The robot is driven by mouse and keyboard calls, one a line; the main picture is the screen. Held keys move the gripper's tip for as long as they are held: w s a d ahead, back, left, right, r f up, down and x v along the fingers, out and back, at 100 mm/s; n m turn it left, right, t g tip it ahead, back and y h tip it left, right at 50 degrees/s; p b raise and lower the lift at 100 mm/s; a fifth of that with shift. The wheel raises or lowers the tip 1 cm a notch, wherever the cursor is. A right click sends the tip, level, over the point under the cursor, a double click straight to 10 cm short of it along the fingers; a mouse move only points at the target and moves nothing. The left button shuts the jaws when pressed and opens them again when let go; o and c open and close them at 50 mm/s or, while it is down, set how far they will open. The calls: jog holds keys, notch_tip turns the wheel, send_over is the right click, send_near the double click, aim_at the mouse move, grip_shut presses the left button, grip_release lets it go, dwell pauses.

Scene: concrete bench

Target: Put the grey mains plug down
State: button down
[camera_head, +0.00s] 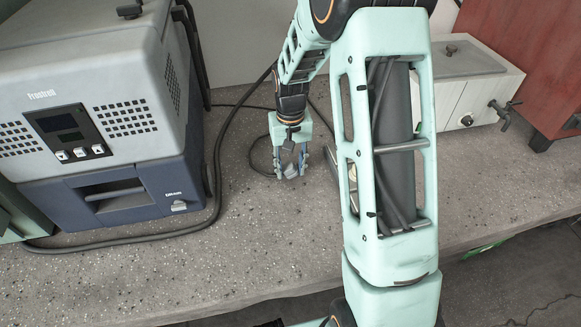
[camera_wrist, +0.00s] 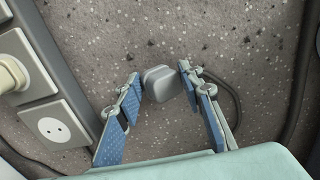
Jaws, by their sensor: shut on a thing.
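The grey mains plug (camera_wrist: 161,84) is between the fingertips of my gripper (camera_wrist: 160,80) in the wrist view. The plug shows as a small light grey block, with a dark cable curving near the right finger. In the head view my gripper (camera_head: 289,166) points down over the concrete bench (camera_head: 255,235), and the plug (camera_head: 291,171) shows small between its fingers. My gripper is shut on the plug. I cannot tell whether the plug touches the bench. Its pins are not visible.
A socket strip lies at the left in the wrist view, with an empty socket (camera_wrist: 53,130) and a cream plug (camera_wrist: 8,76) in another. A grey and blue machine (camera_head: 110,120) stands left. A whitish box (camera_head: 465,85) stands back right. The bench front is clear.

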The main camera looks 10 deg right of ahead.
aim_at(290, 166)
jog(key=shift+f+b, duration=0.3)
jog(key=shift+f, duration=0.15)
jog(key=c, duration=1.3)
grip_release()
notch_tip(290, 166, up, 13)
jog(key=p, duration=0.2)
jog(key=shift+p, duration=0.3)
